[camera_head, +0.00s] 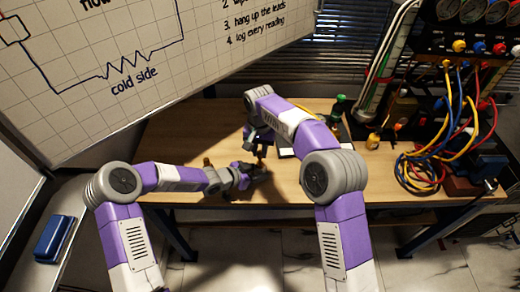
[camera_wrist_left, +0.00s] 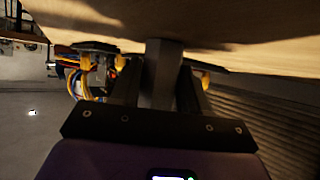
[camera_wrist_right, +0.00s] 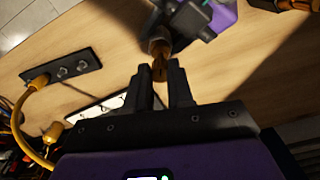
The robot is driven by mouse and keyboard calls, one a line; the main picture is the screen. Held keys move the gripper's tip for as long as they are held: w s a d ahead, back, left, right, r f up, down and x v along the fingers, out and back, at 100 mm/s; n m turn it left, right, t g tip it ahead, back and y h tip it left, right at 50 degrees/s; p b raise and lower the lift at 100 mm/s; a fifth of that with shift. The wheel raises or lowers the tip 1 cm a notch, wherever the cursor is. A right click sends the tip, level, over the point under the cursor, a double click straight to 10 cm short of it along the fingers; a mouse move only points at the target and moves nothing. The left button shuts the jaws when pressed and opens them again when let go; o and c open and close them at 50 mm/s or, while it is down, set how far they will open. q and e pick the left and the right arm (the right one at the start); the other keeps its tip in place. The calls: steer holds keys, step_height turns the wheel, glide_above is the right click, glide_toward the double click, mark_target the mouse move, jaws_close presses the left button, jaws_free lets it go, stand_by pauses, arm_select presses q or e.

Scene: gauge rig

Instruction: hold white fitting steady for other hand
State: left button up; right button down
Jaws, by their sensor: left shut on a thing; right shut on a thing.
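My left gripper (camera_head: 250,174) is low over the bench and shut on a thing. In the left wrist view a greyish, shadowed block (camera_wrist_left: 162,72) stands between its fingers; I take it for the white fitting, though its colour does not show. My right gripper (camera_head: 260,150) is just beyond the left one. In the right wrist view its fingers (camera_wrist_right: 160,78) are shut on a brass-coloured piece (camera_wrist_right: 159,52), whose far end is close to my left gripper (camera_wrist_right: 195,18). I cannot tell whether that piece touches the fitting.
A dark socket strip (camera_wrist_right: 62,68) with a yellow hose (camera_wrist_right: 40,115) lies on the wooden bench (camera_head: 180,130). Coiled coloured hoses (camera_head: 428,170) hang under a gauge panel (camera_head: 465,42) at the right. The bench's left part is clear.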

steer(key=shift+f, duration=0.35)
stand_by(0.3)
steer(key=shift+f, duration=0.8)
steer(key=shift+f, duration=0.2)
stand_by(0.9)
steer(key=m, duration=0.5)
stand_by(0.4)
steer(key=m, duration=0.5)
steer(key=shift+m, duration=0.3)
